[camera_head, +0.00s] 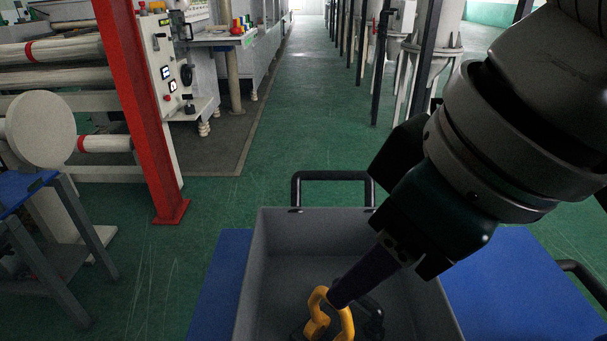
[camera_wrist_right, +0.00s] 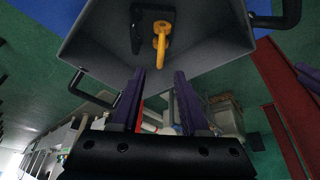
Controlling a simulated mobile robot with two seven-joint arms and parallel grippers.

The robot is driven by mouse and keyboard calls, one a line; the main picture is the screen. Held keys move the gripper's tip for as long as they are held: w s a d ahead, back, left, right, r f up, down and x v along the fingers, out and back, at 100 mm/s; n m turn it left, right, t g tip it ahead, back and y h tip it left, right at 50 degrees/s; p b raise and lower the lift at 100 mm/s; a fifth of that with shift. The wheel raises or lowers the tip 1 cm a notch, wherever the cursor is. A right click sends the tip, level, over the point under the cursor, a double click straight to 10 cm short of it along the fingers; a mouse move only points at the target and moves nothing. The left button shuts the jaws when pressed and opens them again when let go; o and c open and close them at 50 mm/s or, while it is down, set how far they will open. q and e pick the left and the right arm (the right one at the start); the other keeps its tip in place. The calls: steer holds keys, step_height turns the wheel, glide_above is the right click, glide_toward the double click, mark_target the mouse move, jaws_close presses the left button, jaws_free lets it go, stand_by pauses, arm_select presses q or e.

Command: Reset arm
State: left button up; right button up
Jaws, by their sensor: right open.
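My right gripper (camera_head: 342,296) reaches in from the right over the grey bin (camera_head: 250,285). In the right wrist view the two purple fingers of the right gripper (camera_wrist_right: 159,76) are spread apart with nothing between them. A yellow looped handle-like object (camera_head: 318,312) is in the bin; it also shows beyond the fingertips in the wrist view (camera_wrist_right: 161,42). A black object (camera_head: 375,312) lies beside it, partly hidden by the fingers in the head view, and it shows in the wrist view (camera_wrist_right: 137,32). My left gripper is not in view.
The bin stands on a blue surface (camera_head: 520,290) with a black handle bar (camera_head: 332,176) behind it. A red post (camera_head: 150,120) and machine rollers stand at left. A blue-topped table (camera_head: 22,186) is at lower left. The green aisle ahead is clear.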

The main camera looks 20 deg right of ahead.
steer(key=shift+s+d+r, duration=0.15)
steer(key=shift+s+r, duration=0.05)
steer(key=shift+r, duration=0.35)
steer(key=s+a+r+t+y+p, duration=0.1)
steer(key=s+a+r+y+p, duration=0.2)
steer(key=r+p, duration=0.7)
steer(key=s+d+m+g+h+p, duration=0.1)
steer(key=s+d+m+h+p, duration=0.35)
steer(key=s+d+p, duration=0.5)
step_height(320, 180, up, 37)
steer(key=w+p, duration=0.1)
steer(key=p, duration=3.5)
steer(key=shift+d+n, duration=0.25)
steer(key=shift+n, duration=0.1)
steer(key=shift+f+h, duration=0.1)
steer(key=shift+h, duration=0.15)
